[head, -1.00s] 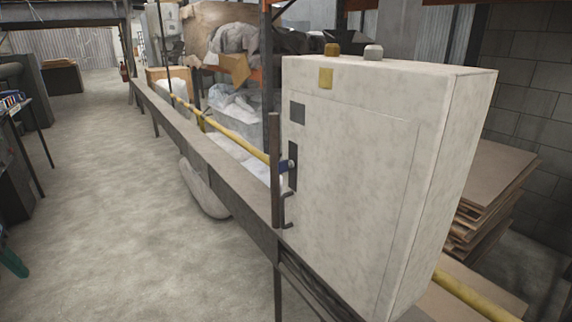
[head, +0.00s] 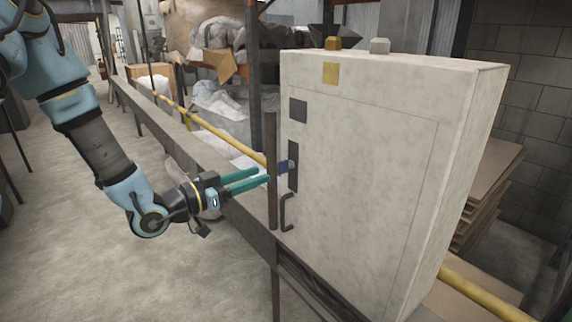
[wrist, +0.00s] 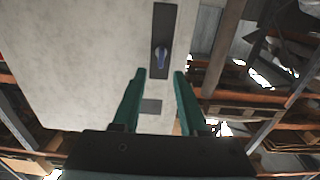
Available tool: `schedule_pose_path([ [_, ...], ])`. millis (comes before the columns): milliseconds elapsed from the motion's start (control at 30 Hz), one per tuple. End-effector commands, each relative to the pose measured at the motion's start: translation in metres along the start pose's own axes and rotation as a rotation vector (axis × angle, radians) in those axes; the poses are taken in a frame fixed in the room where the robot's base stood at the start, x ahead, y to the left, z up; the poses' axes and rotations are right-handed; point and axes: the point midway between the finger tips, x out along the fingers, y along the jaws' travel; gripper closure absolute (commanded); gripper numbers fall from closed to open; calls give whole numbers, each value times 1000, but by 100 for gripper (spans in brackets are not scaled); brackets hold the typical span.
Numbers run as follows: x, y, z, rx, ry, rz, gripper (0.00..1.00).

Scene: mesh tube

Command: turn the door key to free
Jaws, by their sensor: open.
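The door key (head: 283,166) is a small blue piece on a dark lock plate (head: 293,178) at the left side of the pale cabinet door (head: 365,170). In the wrist view the blue key (wrist: 161,56) stands out from the dark plate (wrist: 164,25), beyond my fingertips. My gripper (head: 262,176) has two green fingers and comes from the left, its tips close to the key. In the wrist view my gripper (wrist: 158,73) is open with nothing between its fingers. I cannot tell from the head view whether a fingertip touches the key.
A dark upright post (head: 271,170) stands just left of the lock plate. A dark handle (head: 287,212) is on the door below it. A yellow pipe (head: 215,127) and a long rail (head: 160,128) run behind. The floor at left is free.

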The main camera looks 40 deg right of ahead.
Motion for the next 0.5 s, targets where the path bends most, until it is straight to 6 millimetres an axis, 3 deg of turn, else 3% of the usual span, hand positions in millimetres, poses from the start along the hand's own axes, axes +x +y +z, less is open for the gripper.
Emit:
schedule_pose_path([
  [300, 60, 1, -3, -1, -1, 2, 57],
  [500, 81, 0, -1, 0, -1, 0, 57],
])
